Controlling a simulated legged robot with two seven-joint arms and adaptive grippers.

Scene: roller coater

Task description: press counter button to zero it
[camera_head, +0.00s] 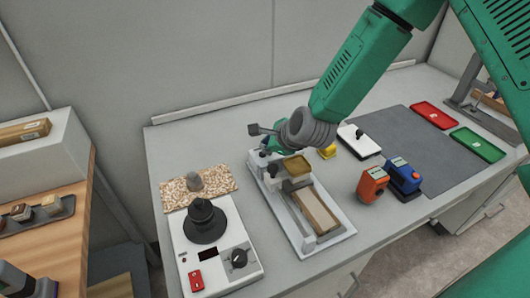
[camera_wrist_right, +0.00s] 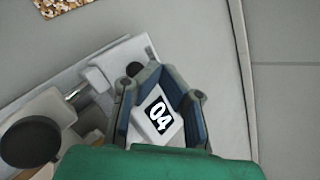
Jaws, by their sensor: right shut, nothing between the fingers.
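The white counter (camera_wrist_right: 160,118) shows "04" on a black display in the right wrist view. A round black button (camera_wrist_right: 133,68) sits just beyond it, by the tips of my right gripper (camera_wrist_right: 150,72). The gripper is shut and empty, and the counter display shows through the gap between its finger links. Whether the tips touch the button cannot be told. In the head view my right gripper (camera_head: 274,146) is over the back end of the roller coater (camera_head: 342,222), and my wrist partly hides that end.
A white device with a black round top (camera_head: 204,222) stands left of the coater, with a cork-like board (camera_head: 177,195) behind. Orange (camera_head: 372,185) and blue (camera_head: 403,178) devices stand at right, before red (camera_head: 434,115) and green (camera_head: 478,145) trays. The grey mat's middle is clear.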

